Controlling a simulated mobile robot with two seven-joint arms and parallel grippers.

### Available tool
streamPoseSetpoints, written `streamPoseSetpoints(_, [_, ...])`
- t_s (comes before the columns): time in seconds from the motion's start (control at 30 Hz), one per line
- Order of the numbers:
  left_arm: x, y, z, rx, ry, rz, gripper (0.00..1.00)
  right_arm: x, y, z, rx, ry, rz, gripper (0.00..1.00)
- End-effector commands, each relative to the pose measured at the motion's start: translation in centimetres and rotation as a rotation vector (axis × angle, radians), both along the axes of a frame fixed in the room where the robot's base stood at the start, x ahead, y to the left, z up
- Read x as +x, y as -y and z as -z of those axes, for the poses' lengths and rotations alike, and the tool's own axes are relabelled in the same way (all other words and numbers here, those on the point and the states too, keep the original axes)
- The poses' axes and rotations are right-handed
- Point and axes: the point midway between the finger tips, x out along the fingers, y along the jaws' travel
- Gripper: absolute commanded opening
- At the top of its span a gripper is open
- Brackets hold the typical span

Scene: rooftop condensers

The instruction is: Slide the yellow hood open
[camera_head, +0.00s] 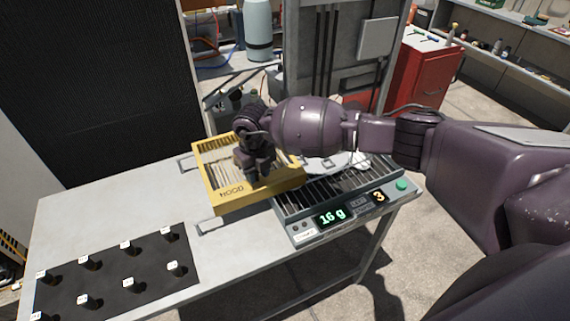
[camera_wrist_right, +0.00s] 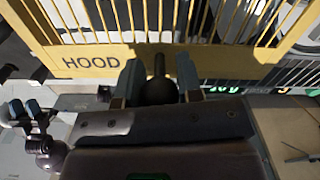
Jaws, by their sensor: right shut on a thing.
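The yellow hood (camera_head: 230,195), marked HOOD, is a slatted frame on the bench, to the left of a dark grilled unit (camera_head: 330,190) and partly over its left end. My right gripper (camera_head: 258,170) reaches down onto the hood from the right. In the right wrist view its two fingers (camera_wrist_right: 157,85) are shut on a dark knob or handle (camera_wrist_right: 158,68) at the hood's edge; the yellow hood (camera_wrist_right: 140,58) fills the upper part of that view. My arm hides part of the hood and the unit.
The unit's front panel reads 16 g (camera_head: 332,216) and 3, with a green button (camera_head: 402,184). A black mat (camera_head: 110,275) with several small labelled knobs lies at the left of the bench (camera_head: 85,205). A red cabinet (camera_head: 425,75) stands behind.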

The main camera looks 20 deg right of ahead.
Motion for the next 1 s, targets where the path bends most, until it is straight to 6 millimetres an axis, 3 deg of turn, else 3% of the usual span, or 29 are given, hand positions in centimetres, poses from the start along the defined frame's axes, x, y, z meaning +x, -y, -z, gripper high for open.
streamPoseSetpoints(0.1, [0.0,0.0,0.5,0.0,-0.001,0.0,0.43,-0.1,-2.4,0.0,0.002,0.002,-0.002,0.0])
streamPoseSetpoints(0.3, [-0.1,0.0,0.8,0.0,-0.002,0.0,0.43,-0.2,-4.5,-0.1,0.001,0.003,0.0,0.0])
streamPoseSetpoints(0.77, [0.0,0.0,0.8,0.001,-0.001,0.0,0.43,-0.2,-5.0,-0.2,0.001,0.003,0.002,0.0])
streamPoseSetpoints(0.8, [0.0,0.0,0.8,0.001,-0.001,0.0,0.43,-0.2,-5.0,-0.2,0.001,0.003,0.002,0.38])
streamPoseSetpoints(0.93, [0.0,0.0,0.8,0.001,-0.001,0.0,0.43,-0.3,-5.0,-0.1,0.001,0.002,0.002,0.58])
streamPoseSetpoints(1.0, [0.0,0.0,0.8,0.001,-0.001,0.0,0.43,-0.3,-5.0,-0.1,0.001,0.002,0.001,0.58])
